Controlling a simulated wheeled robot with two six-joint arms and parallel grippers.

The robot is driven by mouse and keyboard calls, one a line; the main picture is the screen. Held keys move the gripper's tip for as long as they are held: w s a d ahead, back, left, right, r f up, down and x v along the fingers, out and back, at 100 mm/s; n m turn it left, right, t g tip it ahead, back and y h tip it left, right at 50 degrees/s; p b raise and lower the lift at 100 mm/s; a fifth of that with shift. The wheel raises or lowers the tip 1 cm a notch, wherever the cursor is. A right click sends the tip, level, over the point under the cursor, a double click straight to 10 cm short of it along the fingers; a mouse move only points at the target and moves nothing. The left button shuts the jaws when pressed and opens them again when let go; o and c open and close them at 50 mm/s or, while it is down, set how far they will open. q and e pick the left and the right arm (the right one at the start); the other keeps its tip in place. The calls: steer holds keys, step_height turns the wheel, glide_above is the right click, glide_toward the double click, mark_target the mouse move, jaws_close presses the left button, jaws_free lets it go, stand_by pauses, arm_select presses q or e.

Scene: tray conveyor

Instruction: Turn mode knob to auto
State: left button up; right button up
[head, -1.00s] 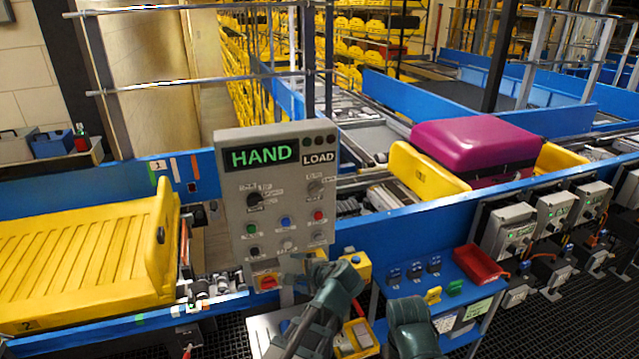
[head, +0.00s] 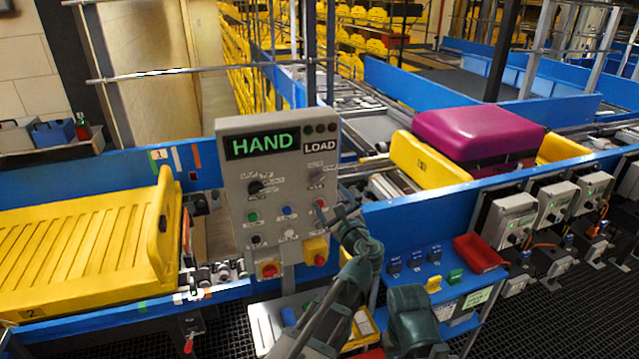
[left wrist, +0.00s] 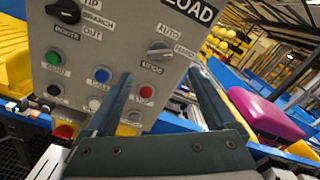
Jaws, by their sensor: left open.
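The control panel (head: 225,200) stands upright in the middle of the head view, its display (head: 262,144) reading HAND. The grey mode knob (head: 316,178) is at its upper right. My left gripper (head: 333,202) is open and empty in front of the panel's right side, just below the grey knob. In the wrist view its fingertips (left wrist: 160,73) are apart, with the red button (left wrist: 146,91) showing between them. My right gripper is not visible.
Several push buttons, including a green one (head: 252,217) and a blue one (head: 287,211), sit below the knobs. A yellow tray (head: 80,245) is at left. A magenta suitcase (head: 480,135) lies behind right. A blue shelf (head: 430,285) with a red bin (head: 480,252) stands right of the panel.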

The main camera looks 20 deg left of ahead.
mark_target(318, 182)
arm_select(q)
steer(key=x, duration=0.9)
steer(key=shift+w+a, duration=0.25)
steer(key=c, duration=1.4)
steer(key=shift+n, duration=0.3)
steer(key=n, duration=0.5)
steer(key=shift+n, duration=0.3)
steer(key=n, duration=0.5)
steer(key=shift+n, duration=0.4)
